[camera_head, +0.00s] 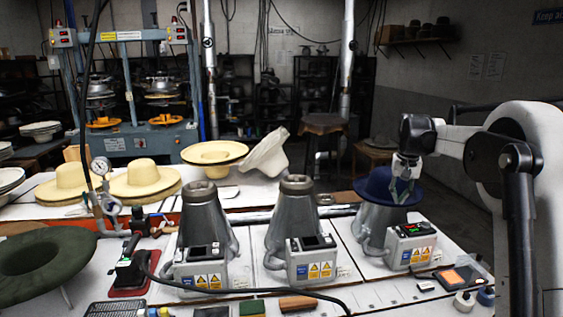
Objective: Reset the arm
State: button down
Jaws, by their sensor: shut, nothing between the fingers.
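My arm comes in from the right, and my gripper (402,188) points down at the blue hat (377,187). The blue hat sits on the rightmost grey metal press form (372,225). My gripper is shut and empty. It overlaps the hat's near right side in the picture; I cannot tell whether it touches the felt. A control box (411,246) with a lit display stands in front of that form.
Two bare press forms, one in the middle (291,225) and one at left (203,225), stand on the white table. A dark green hat (40,262) lies at far left. Straw hats (145,178) and a pale hat (266,153) are behind. Small items line the front edge.

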jog(key=s+a+r+n+t+b, duration=0.15)
jog(key=s+a, duration=0.25)
jog(key=s, duration=0.4)
jog(key=s+a+r+t+b, duration=0.15)
jog(key=s+a, duration=0.25)
jog(key=s, duration=0.4)
jog(key=s+a+r, duration=0.2)
jog(key=s+a, duration=0.2)
jog(key=s, duration=0.3)
jog(key=s+a+f+t+b, duration=0.1)
jog(key=s+a+f, duration=0.1)
jog(key=s+f, duration=0.2)
jog(key=s+a+f+n, duration=0.1)
jog(key=s+f, duration=0.3)
jog(key=s, duration=0.6)
jog(key=s+a+f+t+b, duration=0.1)
jog(key=s+a+f, duration=0.1)
jog(key=s+f, duration=0.2)
jog(key=s, duration=0.3)
jog(key=shift+s+a+n+t+b, duration=0.2)
jog(key=shift+a+n+t+b, duration=0.1)
jog(key=shift+a+n, duration=0.1)
